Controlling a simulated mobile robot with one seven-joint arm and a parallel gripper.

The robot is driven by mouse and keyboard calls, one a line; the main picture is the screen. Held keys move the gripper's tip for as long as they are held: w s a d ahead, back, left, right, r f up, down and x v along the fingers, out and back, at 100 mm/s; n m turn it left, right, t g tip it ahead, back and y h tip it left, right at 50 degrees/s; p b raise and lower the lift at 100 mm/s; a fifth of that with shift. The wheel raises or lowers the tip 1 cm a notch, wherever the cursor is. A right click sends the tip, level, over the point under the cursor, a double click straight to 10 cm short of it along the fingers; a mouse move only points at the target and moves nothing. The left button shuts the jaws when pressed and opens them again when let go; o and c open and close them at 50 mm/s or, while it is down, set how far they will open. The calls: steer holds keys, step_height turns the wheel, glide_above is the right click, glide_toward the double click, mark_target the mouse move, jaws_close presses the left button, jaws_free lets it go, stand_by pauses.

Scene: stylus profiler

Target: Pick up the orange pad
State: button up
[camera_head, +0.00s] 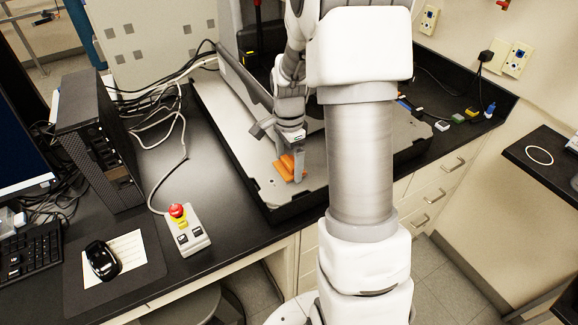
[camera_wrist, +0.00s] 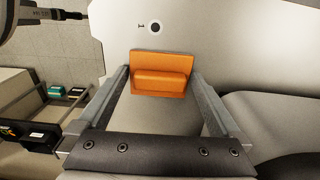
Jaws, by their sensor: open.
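The orange pad (camera_head: 285,168) lies on the grey metal plate of the profiler (camera_head: 252,172), near the plate's front. In the wrist view the orange pad (camera_wrist: 161,74) has a raised block on a flat base. My gripper (camera_head: 293,172) is right at the pad in the head view, and one finger hides part of it. In the wrist view my gripper (camera_wrist: 160,78) is open, with one finger on each side of the pad. Small gaps seem to show between the fingers and the pad; contact is hard to tell.
A control box with a red button (camera_head: 177,211) stands on the black bench left of the plate. A mouse (camera_head: 102,260), keyboard (camera_head: 30,256) and black computer tower (camera_head: 98,140) are farther left. A dark raised rim (camera_head: 300,207) edges the plate. My arm hides part of the plate.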

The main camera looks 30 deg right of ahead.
mark_target(289, 162)
steer(key=c, duration=1)
step_height(289, 162, up, 10)
steer(key=shift+r, duration=0.1)
steer(key=o, duration=0.7)
steer(key=c, duration=0.5)
steer(key=shift+s, duration=0.1)
steer(key=shift+c, duration=0.2)
